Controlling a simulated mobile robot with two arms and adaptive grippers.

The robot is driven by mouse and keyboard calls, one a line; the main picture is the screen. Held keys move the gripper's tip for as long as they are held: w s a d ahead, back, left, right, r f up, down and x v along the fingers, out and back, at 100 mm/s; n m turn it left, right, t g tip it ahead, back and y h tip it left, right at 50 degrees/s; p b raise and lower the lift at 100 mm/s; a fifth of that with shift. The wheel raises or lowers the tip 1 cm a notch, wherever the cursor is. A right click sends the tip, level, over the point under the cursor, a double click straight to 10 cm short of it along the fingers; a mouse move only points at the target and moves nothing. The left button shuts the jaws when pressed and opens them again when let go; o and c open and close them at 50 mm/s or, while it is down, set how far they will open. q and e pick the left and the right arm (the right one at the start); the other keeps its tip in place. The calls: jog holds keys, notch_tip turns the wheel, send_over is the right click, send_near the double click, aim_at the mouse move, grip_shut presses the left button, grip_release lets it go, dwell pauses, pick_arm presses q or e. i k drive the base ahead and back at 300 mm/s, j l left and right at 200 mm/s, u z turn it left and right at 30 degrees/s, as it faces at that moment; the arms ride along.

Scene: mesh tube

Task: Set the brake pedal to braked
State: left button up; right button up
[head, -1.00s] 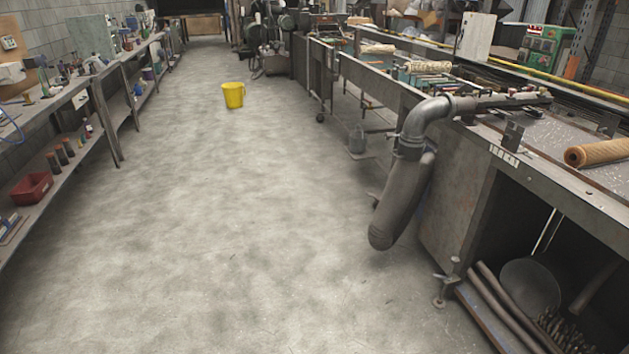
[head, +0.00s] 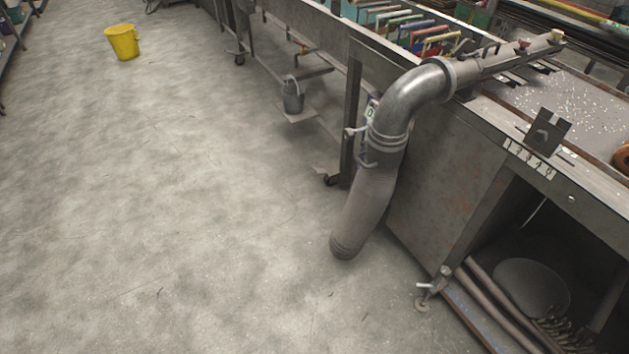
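No part in the head view can be told for sure as the brake pedal. A small metal foot with a short lever (head: 428,290) stands on the floor at the front corner of the right-hand bench. A dark caster (head: 332,180) sits under a bench leg behind the hanging pipe. Another caster (head: 239,57) shows farther back. They are too small to tell whether any is braked. Neither of my grippers is in view.
A grey bent pipe (head: 370,200) hangs off the bench (head: 440,200) down to near the floor. A metal bucket (head: 292,96) sits on a low shelf. A yellow bucket (head: 122,42) stands at the far left. The concrete floor at left and centre is clear.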

aim_at(320, 170)
jog(key=i+u, duration=0.1)
jog(key=i, duration=0.25)
jog(key=i+l+u, duration=0.25)
jog(key=i, duration=0.2)
jog(key=i+l+u, duration=0.1)
jog(key=i+u, duration=0.15)
jog(key=i, duration=0.25)
jog(key=i+l+u, duration=0.25)
jog(key=i, duration=0.2)
